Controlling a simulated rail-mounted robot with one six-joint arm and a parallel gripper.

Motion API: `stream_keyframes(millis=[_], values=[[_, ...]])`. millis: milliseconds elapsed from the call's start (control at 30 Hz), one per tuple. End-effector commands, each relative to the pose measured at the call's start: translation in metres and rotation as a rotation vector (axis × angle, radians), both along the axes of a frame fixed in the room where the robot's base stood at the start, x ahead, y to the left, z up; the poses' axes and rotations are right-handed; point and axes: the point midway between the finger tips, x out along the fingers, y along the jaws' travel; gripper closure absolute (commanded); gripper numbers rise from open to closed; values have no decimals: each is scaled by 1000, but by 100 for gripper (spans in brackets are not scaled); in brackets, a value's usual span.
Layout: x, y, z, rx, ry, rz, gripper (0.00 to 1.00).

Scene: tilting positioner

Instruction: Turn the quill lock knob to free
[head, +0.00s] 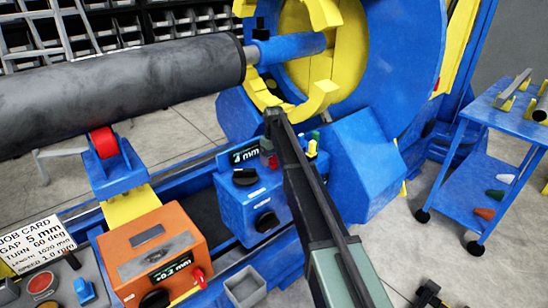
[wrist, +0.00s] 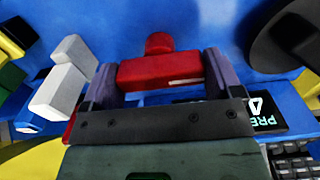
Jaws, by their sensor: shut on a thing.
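My gripper (wrist: 160,80) has one finger on each side of a red bar-shaped knob (wrist: 158,72) and is shut on it. The knob has a short white line near its right end and a round red part behind it. I take it for the quill lock knob, but no label on it is readable. In the head view the dark fingers (head: 275,120) reach up across the blue control box (head: 235,208), and red parts (head: 272,161) show just left of them. The fingers hide part of the box's face.
A white lever (wrist: 62,90) stands left of the fingers, and a display (wrist: 262,115) and a dark round part (wrist: 290,45) are at right. Black knobs (head: 266,221) sit on the box. The grey roll (head: 120,85) and orange box (head: 150,255) lie left.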

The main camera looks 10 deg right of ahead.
Motion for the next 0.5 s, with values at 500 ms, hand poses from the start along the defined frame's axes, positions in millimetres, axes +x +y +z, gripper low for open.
stream_keyframes(millis=[500], values=[[-1,0,0,0,1,44,39]])
